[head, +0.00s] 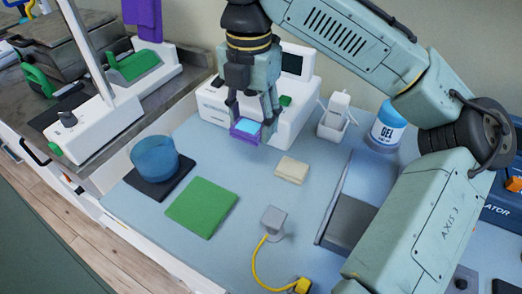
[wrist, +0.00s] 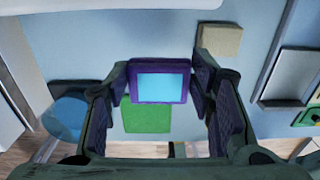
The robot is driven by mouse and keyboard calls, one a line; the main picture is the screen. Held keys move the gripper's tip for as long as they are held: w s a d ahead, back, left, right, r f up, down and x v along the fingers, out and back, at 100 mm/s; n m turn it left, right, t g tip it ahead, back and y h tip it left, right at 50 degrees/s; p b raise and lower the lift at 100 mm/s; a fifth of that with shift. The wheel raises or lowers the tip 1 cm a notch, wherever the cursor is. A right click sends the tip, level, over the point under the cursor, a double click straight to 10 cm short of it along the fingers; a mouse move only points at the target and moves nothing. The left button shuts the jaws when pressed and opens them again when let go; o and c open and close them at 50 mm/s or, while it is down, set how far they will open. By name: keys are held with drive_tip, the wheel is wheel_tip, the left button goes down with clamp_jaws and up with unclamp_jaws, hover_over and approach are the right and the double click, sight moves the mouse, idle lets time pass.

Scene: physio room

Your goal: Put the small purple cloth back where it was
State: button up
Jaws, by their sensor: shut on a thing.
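My gripper (head: 247,122) is shut on a small purple piece with a light blue rectangle on its face, which I take for the small purple cloth (head: 243,138). In the wrist view the small purple cloth (wrist: 158,66) sits between the two fingers of my gripper (wrist: 160,82), its purple border showing around the blue. It appears held above the blue table top (head: 150,215), in front of a white device (head: 218,105) with a dark screen. A larger purple cloth (head: 148,22) hangs at the upper left, apart from my gripper.
A green cloth (head: 202,207), a beige block or folded cloth (head: 291,170) and a blue translucent bowl (head: 155,160) on a dark pad lie nearby. A grey block (head: 274,221) with a yellow cord, a gel tub (head: 388,128) and a white holder (head: 334,123) stand around. Bare table shows between them.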

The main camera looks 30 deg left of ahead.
sight(251, 123)
wheel_tip(251, 123, down, 8)
drive_tip(key=shift+f, duration=0.15)
idle(0.3)
drive_tip(key=shift+f, duration=0.1)
drive_tip(key=o, duration=1.2)
wheel_tip(251, 123, up, 12)
drive_tip(key=shift+r, duration=0.1)
